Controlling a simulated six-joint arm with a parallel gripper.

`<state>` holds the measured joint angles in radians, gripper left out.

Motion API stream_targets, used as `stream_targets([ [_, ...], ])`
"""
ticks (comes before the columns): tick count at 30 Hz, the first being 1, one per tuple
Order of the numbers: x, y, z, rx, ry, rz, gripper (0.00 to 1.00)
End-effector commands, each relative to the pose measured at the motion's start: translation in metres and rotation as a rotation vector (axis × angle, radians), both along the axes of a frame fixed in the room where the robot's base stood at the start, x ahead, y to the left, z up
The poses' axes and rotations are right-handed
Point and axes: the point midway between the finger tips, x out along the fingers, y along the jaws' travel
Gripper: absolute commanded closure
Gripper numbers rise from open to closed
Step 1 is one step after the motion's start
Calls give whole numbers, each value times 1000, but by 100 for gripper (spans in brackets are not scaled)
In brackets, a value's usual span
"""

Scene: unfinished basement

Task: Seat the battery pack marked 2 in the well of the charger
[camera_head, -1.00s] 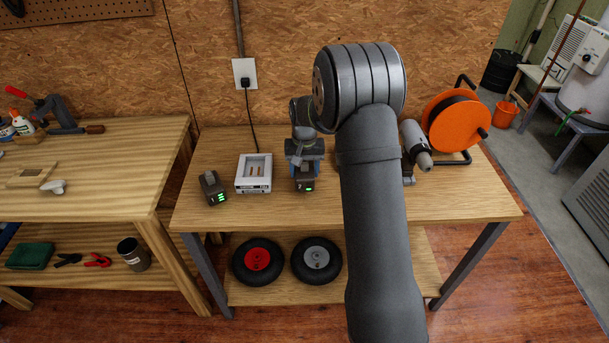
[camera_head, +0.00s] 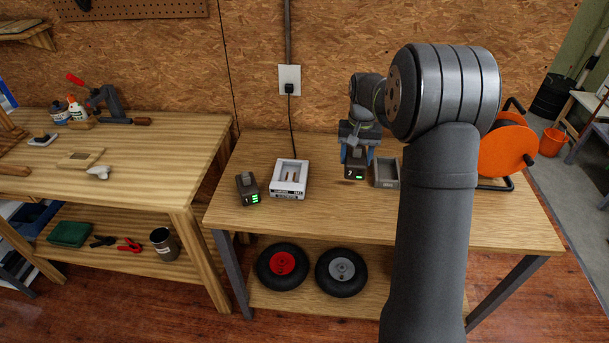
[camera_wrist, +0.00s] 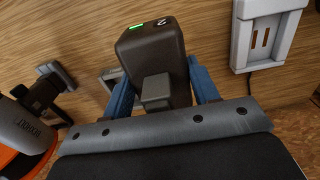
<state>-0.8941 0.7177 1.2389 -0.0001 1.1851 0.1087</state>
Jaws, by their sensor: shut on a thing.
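My gripper (camera_head: 357,148) is shut on a dark battery pack (camera_head: 355,168) with a lit green light. The pack hangs a little above the bench, right of the charger, with a shadow below it. In the wrist view the pack (camera_wrist: 150,52) sits between my blue fingers (camera_wrist: 163,88); the mark on its end looks like a 2. The white charger (camera_head: 289,189) stands on the bench with its well empty and contacts showing. It also shows at top right in the wrist view (camera_wrist: 241,40). The gripper is not over it.
Another dark battery pack (camera_head: 247,189) with green lights stands left of the charger. A grey open tray (camera_head: 386,184) is just right of the held pack. An orange cable reel (camera_head: 506,150) is at the right. A cord runs from the charger to the wall outlet (camera_head: 290,79).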

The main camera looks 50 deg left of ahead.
Motion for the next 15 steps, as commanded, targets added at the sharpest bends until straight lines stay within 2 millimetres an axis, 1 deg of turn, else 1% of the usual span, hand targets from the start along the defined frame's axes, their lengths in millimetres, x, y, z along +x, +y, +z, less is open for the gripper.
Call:
stream_targets([
  [1,-6,20,2,1,-1,6,83],
  [3,-14,41,4,2,-2,5,83],
  [6,-24,65,7,1,-1,3,83],
  [11,-36,86,7,1,-1,1,83],
  [15,-50,105,-6,-1,1,2,83],
])
